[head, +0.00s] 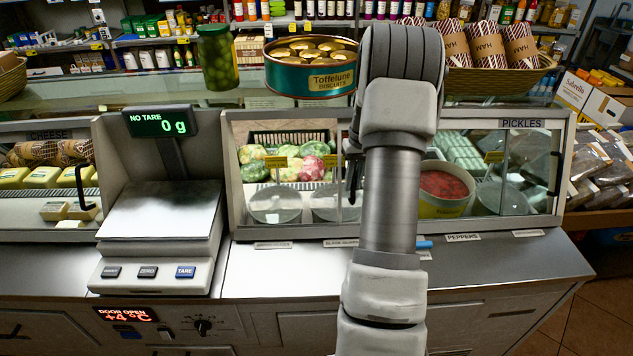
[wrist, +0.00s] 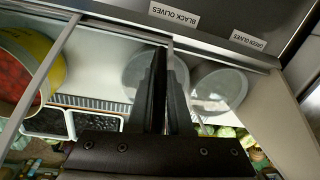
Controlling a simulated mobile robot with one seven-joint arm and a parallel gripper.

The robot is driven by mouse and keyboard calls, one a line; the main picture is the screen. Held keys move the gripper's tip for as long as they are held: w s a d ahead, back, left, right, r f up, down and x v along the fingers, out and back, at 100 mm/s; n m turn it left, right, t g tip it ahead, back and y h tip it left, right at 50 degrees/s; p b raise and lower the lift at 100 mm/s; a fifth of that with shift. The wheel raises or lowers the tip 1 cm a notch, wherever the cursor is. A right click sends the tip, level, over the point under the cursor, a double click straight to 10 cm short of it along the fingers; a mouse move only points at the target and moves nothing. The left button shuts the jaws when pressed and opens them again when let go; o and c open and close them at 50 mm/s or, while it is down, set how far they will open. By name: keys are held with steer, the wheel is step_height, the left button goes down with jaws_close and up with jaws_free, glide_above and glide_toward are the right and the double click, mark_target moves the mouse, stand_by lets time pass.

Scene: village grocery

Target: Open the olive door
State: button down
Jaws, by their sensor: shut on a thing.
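The olive door (head: 237,178) is a glazed, metal-framed front of the display case, left of the pane marked PICKLES. Lidded round tubs (head: 275,204) stand behind it. My gripper (head: 352,178) is at the door's right end, partly hidden behind my arm. In the wrist view its dark fingers (wrist: 162,60) are close together by the metal frame, below the BLACK OLIVES label (wrist: 174,14). They are shut on what seems to be the door's upright handle, which is mostly hidden. I cannot tell how far the door stands from its frame.
A scale (head: 160,225) reading 0 g stands left of the door. A panel (head: 125,314) below it reads DOOR OPEN, +4°C. A biscuit tin (head: 312,80) and an olive jar (head: 217,60) stand above the case. The PICKLES door has its own black handle (head: 556,175). The steel ledge (head: 285,270) in front is mostly clear.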

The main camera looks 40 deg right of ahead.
steer(key=s+d, duration=0.1)
steer(key=d, duration=0.1)
steer(key=s+d, duration=0.3)
steer(key=d, duration=0.1)
steer(key=shift+s+d, duration=0.25)
steer(key=shift+d, duration=0.05)
steer(key=c, duration=0.8)
jaws_free()
steer(key=shift+c, duration=0.2)
step_height(320, 180, up, 17)
steer(key=d, duration=0.1)
steer(key=shift+s+d+r+p, duration=0.15)
steer(key=shift+s+d+p, duration=0.05)
steer(key=shift+s+p, duration=0.1)
